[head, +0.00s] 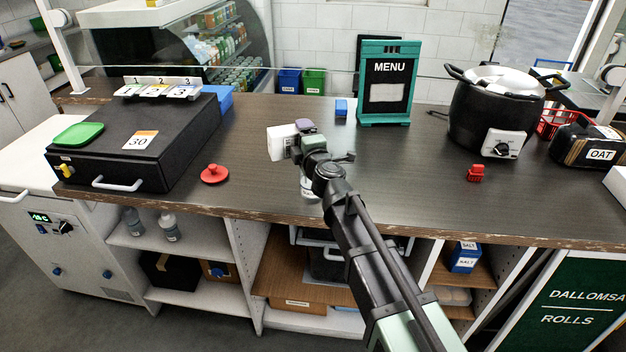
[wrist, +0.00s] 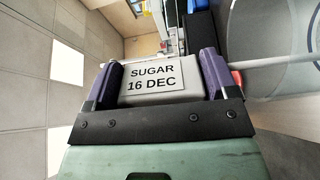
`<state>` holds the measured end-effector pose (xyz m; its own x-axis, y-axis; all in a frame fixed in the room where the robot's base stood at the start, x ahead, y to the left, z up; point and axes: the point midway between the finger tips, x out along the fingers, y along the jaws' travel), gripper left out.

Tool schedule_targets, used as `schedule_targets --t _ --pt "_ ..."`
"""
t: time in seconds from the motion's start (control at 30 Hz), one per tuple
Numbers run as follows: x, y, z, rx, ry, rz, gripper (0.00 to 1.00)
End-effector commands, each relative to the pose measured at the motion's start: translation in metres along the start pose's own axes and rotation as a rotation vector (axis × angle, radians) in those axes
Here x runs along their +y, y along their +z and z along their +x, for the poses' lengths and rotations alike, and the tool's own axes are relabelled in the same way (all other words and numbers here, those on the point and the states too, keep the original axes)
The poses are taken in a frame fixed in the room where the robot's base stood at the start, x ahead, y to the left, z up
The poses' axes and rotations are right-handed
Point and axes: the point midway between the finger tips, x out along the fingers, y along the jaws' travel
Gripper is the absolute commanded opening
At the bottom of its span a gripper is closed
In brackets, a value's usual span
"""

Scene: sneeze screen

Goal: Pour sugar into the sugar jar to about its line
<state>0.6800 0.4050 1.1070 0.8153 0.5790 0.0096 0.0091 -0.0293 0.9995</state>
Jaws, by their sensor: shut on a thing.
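My gripper (head: 307,135) is shut on a white sugar container (head: 283,143) above the middle of the counter. In the wrist view its label reads "SUGAR 16 DEC" on the container (wrist: 152,82), between the two purple fingers of my gripper (wrist: 160,75). The room appears turned sideways in that view, so the container seems tipped over. A clear glass jar (head: 308,187) stands under the gripper, mostly hidden by my arm. It shows large at the right of the wrist view (wrist: 272,50). Its line, its contents and any flow of sugar cannot be made out.
A red knobbed lid (head: 214,174) lies left of the jar. A black case (head: 130,145) stands at left, a menu stand (head: 385,85) behind, and a black pot (head: 490,115) at right. A small red object (head: 475,173) lies before the pot. The counter between is mostly clear.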

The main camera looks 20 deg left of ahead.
Motion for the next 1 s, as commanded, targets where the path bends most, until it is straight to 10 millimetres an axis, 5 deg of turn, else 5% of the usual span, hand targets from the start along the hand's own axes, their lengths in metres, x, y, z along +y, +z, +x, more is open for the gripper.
schedule_targets --t 1.0 --pt "-0.001 -0.0028 0.0001 -0.003 -0.006 -0.097 0.49"
